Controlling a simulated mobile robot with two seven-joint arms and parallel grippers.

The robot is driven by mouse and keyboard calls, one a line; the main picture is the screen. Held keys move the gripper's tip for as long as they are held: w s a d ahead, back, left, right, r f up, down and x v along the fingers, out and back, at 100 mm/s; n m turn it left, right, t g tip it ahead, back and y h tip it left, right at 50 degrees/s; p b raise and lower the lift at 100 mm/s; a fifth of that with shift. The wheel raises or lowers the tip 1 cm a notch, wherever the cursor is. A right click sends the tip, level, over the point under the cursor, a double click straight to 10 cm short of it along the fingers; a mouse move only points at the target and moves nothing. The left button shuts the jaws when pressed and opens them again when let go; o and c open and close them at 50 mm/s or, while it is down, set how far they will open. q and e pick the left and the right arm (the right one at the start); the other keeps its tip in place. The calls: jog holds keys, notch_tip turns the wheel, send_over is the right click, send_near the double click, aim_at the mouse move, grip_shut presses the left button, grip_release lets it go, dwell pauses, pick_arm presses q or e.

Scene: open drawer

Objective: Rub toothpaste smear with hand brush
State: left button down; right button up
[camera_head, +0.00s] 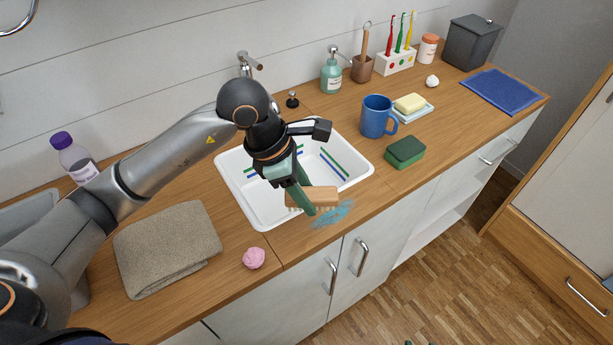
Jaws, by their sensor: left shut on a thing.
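A blue toothpaste smear (331,214) lies on the wooden counter at the front right of the white sink. The hand brush (318,196) has a wooden back and pale bristles along its lower side. My left gripper (302,196) is shut on the hand brush and holds it over the sink's front rim, at the smear's upper left edge. I cannot tell whether the bristles touch the counter.
A white sink (243,203) holds blue and green strips. A folded towel (167,248) and a pink ball (253,258) lie to the left. A green sponge (405,152), blue mug (377,116) and soap dish (426,110) stand to the right. The counter's front edge is close to the smear.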

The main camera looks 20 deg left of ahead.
pick_arm(q)
jog(key=shift+s+f, duration=0.15)
jog(key=shift+f, duration=0.2)
jog(key=shift+s+d+f+b, duration=0.1)
jog(key=shift+f+b, duration=0.25)
jog(key=shift+b, duration=0.1)
notch_tip(320, 180, down, 4)
jog(key=shift+f+b, duration=0.1)
jog(key=shift+b, duration=1.15)
jog(key=shift+f, duration=0.15)
pick_arm(e)
jog(key=f, duration=0.3)
jog(key=shift+s+a, duration=0.1)
jog(key=shift+a, duration=0.25)
pick_arm(q)
jog(key=shift+f, duration=0.1)
pick_arm(e)
jog(key=shift+s+f, duration=0.1)
jog(key=shift+f, duration=0.15)
